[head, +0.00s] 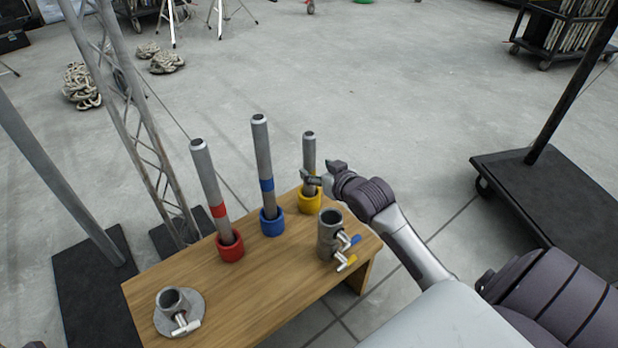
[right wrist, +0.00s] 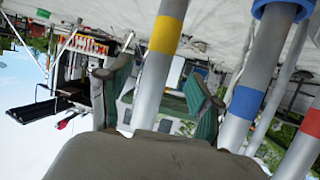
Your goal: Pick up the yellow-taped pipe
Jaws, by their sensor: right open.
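The yellow-taped pipe (head: 309,149) stands upright in a yellow cup (head: 310,203) at the table's far right corner. It is a grey pipe, shorter in view than the other two. My right gripper (head: 314,180) is at the pipe from the right, just above the cup, and covers part of it. In the right wrist view, the pipe (right wrist: 153,85) with its yellow band (right wrist: 166,35) runs between the spread fingers of my right gripper (right wrist: 155,90). The fingers are open, with gaps at the pipe's sides. My left gripper is not in view.
A red-taped pipe (head: 207,175) and a blue-taped pipe (head: 263,160) stand in matching cups on the wooden table (head: 240,283). A clamp (head: 329,235) stands near the right edge, and a round flange (head: 180,310) lies front left. A black cart (head: 560,185) is at right.

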